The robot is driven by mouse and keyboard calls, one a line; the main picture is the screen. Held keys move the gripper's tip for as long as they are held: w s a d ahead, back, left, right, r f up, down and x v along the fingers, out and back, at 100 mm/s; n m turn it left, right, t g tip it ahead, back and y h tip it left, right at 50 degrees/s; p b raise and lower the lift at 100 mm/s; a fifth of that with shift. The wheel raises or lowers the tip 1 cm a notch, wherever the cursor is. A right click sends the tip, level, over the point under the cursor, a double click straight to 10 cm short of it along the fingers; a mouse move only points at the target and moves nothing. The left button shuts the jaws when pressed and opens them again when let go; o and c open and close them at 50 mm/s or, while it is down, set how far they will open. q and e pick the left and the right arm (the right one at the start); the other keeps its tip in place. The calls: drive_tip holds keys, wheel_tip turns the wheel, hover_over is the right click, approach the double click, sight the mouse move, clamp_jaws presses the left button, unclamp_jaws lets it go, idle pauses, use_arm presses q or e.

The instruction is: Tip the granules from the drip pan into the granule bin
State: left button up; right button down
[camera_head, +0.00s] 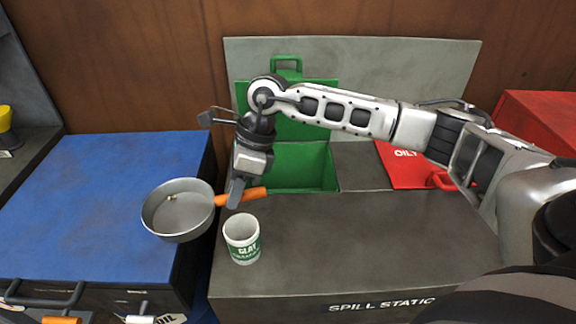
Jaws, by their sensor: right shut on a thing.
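The drip pan is a round grey metal pan (178,212) with an orange handle (245,196). My right gripper (236,192) points down and is shut on the handle. The pan is left of the gripper, in front of the blue top's right edge, and looks roughly level. A few small pale specks lie in it near the far side; whether they are all its granules I cannot tell. An open green bin (330,178), with its green lid raised behind, is set into the spill station right of the gripper. I cannot read a label on it. My left gripper is out of view.
A white and green cup marked "CLAY" (242,240) stands on the dark spill station top (350,245), close below the handle. A shut red lid marked "OILY" (403,168) is right of the green bin. The blue cabinet top (100,190) is largely clear.

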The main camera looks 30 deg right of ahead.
drive_tip(key=w+f+m+t+h, duration=0.4)
drive_tip(key=w+m+t+h, duration=0.1)
drive_tip(key=m, duration=1.4)
drive_tip(key=shift+w+d+m+h+b, duration=0.15)
drive_tip(key=shift+w+m+h+b, duration=0.2)
drive_tip(key=shift+w+h, duration=0.2)
drive_tip(key=shift+r, duration=0.1)
